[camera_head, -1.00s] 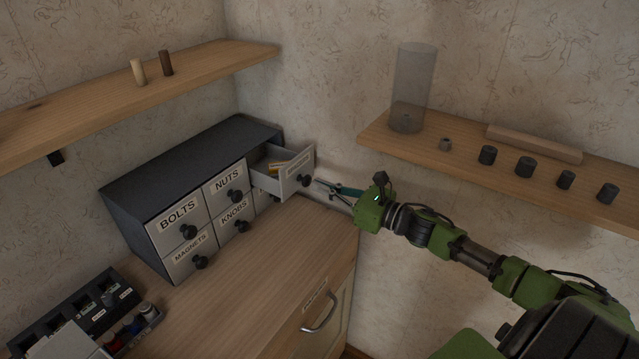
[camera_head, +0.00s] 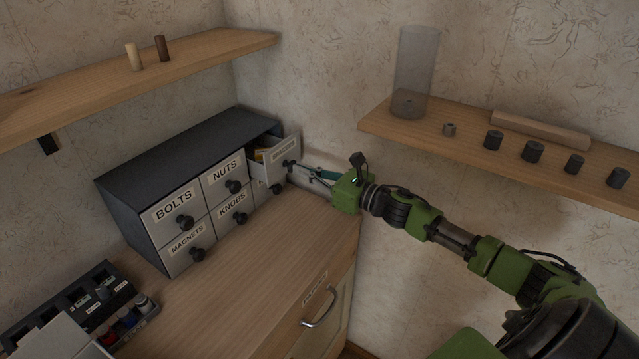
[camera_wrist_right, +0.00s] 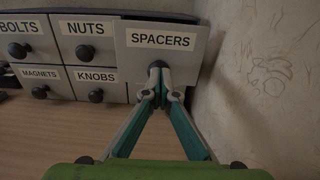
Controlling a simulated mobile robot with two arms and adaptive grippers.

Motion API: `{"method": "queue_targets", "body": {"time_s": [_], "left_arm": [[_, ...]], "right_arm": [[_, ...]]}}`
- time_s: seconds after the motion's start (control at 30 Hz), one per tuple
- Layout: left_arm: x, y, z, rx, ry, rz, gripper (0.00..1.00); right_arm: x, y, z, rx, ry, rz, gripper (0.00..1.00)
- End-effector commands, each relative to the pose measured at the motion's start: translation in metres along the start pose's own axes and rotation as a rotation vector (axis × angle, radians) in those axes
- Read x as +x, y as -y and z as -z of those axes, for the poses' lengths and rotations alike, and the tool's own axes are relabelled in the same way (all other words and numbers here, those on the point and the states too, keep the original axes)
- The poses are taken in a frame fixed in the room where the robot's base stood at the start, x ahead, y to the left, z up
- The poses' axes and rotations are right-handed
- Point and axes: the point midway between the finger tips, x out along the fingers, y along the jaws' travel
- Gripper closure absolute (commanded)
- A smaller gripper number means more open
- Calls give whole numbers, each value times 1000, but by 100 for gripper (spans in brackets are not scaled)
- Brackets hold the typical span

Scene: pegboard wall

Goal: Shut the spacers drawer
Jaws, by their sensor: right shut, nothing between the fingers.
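The spacers drawer (camera_head: 280,153) is the top right drawer of the grey cabinet (camera_head: 190,155). It stands a little way out, and a bit of its yellowish contents shows over its front. In the right wrist view its labelled front (camera_wrist_right: 150,42) is nearer than the other fronts. My right gripper (camera_head: 300,166) is shut and empty, with its fingertips at the drawer's black knob (camera_head: 288,165). In the right wrist view the fingertips (camera_wrist_right: 160,90) meet just below the knob (camera_wrist_right: 158,66) and seem to touch it. My left gripper is not in view.
The drawers for bolts, nuts, magnets and knobs are shut. A wall (camera_wrist_right: 262,85) runs close on the right of my gripper. The wooden counter (camera_head: 250,255) is clear before the cabinet; a compartment tray (camera_head: 85,310) stands at its left.

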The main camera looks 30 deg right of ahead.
Motion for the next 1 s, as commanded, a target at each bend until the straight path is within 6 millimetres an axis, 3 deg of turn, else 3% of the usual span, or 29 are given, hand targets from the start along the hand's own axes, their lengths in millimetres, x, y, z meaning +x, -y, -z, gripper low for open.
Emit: {"method": "queue_targets", "body": {"time_s": [0.1,0.43,1.0], "left_arm": [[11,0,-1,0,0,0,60],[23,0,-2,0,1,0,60],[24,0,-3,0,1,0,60]], "right_arm": [[18,0,1,-3,4,0,100],[58,0,-1,-1,3,1,100],[64,1,-4,-2,6,2,100]]}}
